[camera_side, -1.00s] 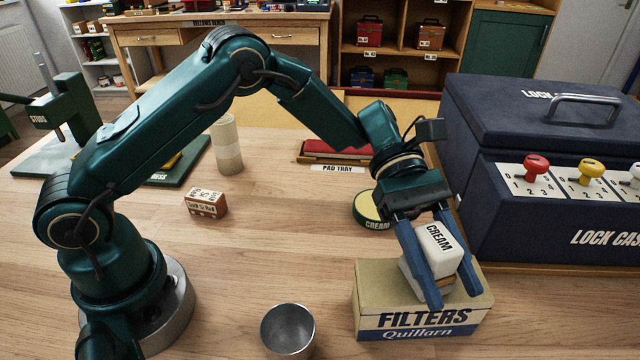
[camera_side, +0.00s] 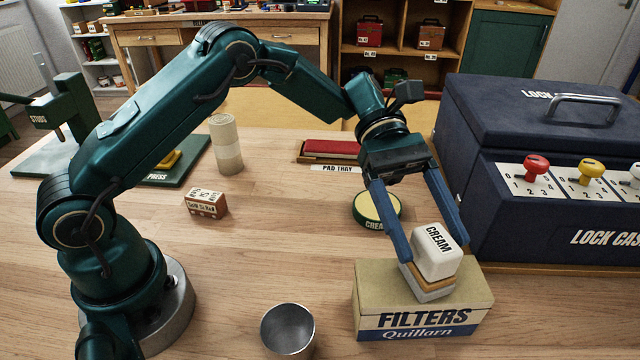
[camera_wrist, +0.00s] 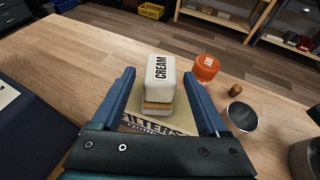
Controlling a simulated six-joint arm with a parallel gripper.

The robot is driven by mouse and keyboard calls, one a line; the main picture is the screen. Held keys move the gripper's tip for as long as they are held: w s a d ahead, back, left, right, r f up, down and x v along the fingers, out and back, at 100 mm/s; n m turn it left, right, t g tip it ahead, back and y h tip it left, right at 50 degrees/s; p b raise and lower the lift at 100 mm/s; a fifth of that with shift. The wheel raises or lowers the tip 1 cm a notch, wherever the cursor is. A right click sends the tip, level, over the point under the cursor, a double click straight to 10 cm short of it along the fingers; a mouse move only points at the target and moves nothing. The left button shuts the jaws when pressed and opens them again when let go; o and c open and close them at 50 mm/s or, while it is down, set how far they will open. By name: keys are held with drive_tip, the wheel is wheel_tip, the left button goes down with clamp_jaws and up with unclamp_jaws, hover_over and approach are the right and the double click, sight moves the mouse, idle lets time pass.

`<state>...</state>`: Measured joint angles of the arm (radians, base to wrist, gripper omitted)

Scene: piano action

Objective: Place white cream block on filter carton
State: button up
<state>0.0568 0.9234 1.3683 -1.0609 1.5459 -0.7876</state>
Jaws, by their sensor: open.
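The white cream block (camera_side: 437,253), lettered CREAM, sits on top of the filter carton (camera_side: 400,312), with a thin tan and grey layer under its white part. In the wrist view the block (camera_wrist: 160,76) stands upright on the carton (camera_wrist: 184,117), between my fingers and beyond their reach in the picture. My gripper (camera_side: 430,250) is open, its two blue fingers spread on either side of the block. In the wrist view the gripper (camera_wrist: 166,98) shows clear gaps between the fingers and the block.
A metal cup (camera_side: 288,330) stands left of the carton. A round CREAM pad (camera_side: 377,209) lies behind it. The dark lock case (camera_side: 560,220) rises at the right. A small box (camera_side: 206,203) and a beige cylinder (camera_side: 226,145) stand on the open table at left.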

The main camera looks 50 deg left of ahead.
drive_tip(key=v, duration=0.6)
drive_tip(key=s+a+m+t+y, duration=1)
drive_tip(key=s+a+m+y, duration=0.2)
drive_tip(key=s, duration=0.4)
drive_tip(key=shift+s+a+r+m+t, duration=0.25)
drive_tip(key=shift+a+m+t, duration=0.05)
drive_tip(key=shift+a+m, duration=0.4)
